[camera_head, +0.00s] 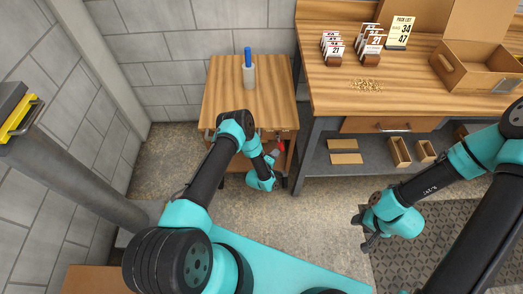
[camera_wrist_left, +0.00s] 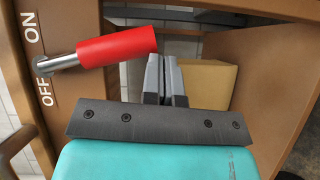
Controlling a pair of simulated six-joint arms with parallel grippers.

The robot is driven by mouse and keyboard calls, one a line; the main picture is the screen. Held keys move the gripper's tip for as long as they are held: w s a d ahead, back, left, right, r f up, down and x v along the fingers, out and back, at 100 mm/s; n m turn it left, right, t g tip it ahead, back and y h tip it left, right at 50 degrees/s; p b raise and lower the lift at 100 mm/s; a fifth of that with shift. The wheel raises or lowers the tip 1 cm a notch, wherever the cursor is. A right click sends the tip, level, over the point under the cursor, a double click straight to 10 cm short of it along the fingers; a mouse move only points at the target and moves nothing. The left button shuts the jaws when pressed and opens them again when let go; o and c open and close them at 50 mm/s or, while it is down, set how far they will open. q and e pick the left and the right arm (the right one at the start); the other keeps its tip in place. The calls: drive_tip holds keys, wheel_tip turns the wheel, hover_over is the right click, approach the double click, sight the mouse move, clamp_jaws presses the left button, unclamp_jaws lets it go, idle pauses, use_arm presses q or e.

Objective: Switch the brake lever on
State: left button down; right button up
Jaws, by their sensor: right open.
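The brake lever has a red grip (camera_wrist_left: 117,48) on a metal shaft, mounted on the wooden side of the cart (camera_head: 233,105). In the left wrist view its shaft starts just above the OFF label (camera_wrist_left: 45,91), with the ON label (camera_wrist_left: 30,28) further up. In the head view only a small part of the red grip (camera_head: 277,147) shows. My left gripper (camera_wrist_left: 164,62) has its fingers together, close by the free end of the red grip; whether they touch is unclear. My right gripper (camera_head: 367,232) is open and empty above the floor, away from the cart.
A bottle with a blue top (camera_head: 248,68) stands on the cart. The workbench (camera_head: 430,95) at right holds seed packets (camera_head: 333,50), a pack list sign (camera_head: 400,32), loose seeds (camera_head: 366,85) and an open cardboard box (camera_head: 478,70). A patterned mat (camera_head: 440,262) lies on the floor.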

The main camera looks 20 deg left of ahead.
use_arm(q)
drive_tip(key=shift+w+d+r, duration=0.1)
drive_tip(key=shift+w+d, duration=0.3)
drive_tip(key=shift+d, duration=0.45)
drive_tip(key=shift+w+d+r, duration=0.1)
drive_tip(key=shift+w+d, duration=0.25)
drive_tip(key=shift+d, duration=0.5)
drive_tip(key=s+a+f, duration=0.2)
drive_tip(key=s, duration=0.4)
drive_tip(key=s+a+f, duration=0.2)
drive_tip(key=s+f, duration=0.1)
drive_tip(key=s, duration=0.2)
drive_tip(key=shift+s, duration=0.35)
drive_tip(key=shift+a+r, duration=0.1)
